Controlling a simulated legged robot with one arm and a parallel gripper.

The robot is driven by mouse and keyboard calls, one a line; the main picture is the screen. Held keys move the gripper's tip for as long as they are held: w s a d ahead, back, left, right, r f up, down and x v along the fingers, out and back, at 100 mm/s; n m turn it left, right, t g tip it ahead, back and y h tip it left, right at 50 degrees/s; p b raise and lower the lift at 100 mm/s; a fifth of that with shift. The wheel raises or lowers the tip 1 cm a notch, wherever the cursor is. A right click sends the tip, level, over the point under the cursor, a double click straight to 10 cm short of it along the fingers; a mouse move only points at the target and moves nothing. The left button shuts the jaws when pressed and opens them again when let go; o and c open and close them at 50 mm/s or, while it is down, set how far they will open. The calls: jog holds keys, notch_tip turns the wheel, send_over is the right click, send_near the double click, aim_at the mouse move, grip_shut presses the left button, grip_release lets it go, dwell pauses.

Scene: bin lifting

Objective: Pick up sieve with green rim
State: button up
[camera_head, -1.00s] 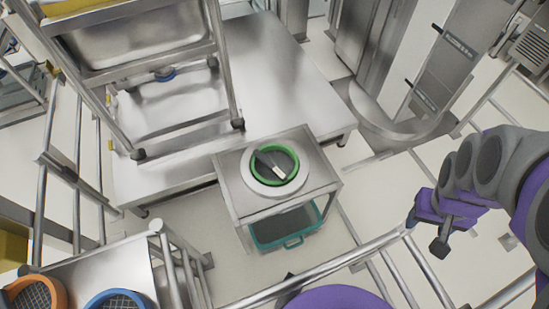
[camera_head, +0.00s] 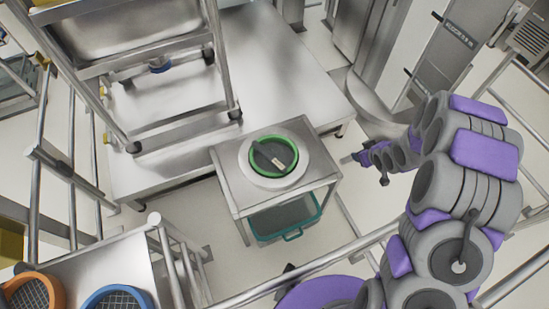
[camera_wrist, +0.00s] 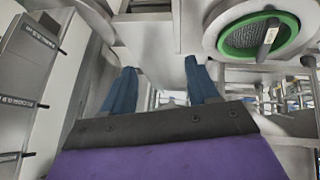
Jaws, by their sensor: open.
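The sieve with the green rim (camera_head: 292,145) sits in a white round seat on a small steel table in the head view. A dark tool with a pale label lies across its inside. In the wrist view the sieve (camera_wrist: 240,45) shows at the upper right, with dark mesh and the labelled piece at its edge. My gripper (camera_head: 368,166) is to the right of the sieve and apart from it. In the wrist view my gripper's two blue fingers (camera_wrist: 160,82) are spread, with nothing between them.
The small steel table (camera_head: 238,190) has a teal bin (camera_head: 262,239) on its lower shelf. An orange-rimmed sieve (camera_head: 58,287) and a blue-rimmed sieve (camera_head: 118,290) are at the lower left. Metal rails (camera_head: 235,300) cross the front. A steel rack (camera_head: 222,60) stands at the upper left.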

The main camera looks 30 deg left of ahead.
jog(key=s+a+f+n+y, duration=0.2)
jog(key=s+a+f+y, duration=0.15)
jog(key=a+f, duration=0.45)
jog(key=n+g+y, duration=0.1)
jog(key=y, duration=0.4)
send_near(272, 158)
jog(key=w+a+f+b, duration=0.2)
jog(key=b, duration=0.1)
jog(key=shift+a+f, duration=0.1)
jog(key=shift+a, duration=0.3)
jog(key=shift+y, duration=0.25)
jog(key=shift+s+b+x, duration=0.15)
jog(key=shift+b+x, duration=0.4)
jog(key=shift+x, duration=0.8)
jog(key=shift+s+b+x, duration=0.15)
jog(key=shift+b+x, duration=0.4)
jog(key=shift+x, duration=0.75)
jog(key=shift+a, duration=0.2)
jog(key=shift+c, duration=0.2)
grip_shut()
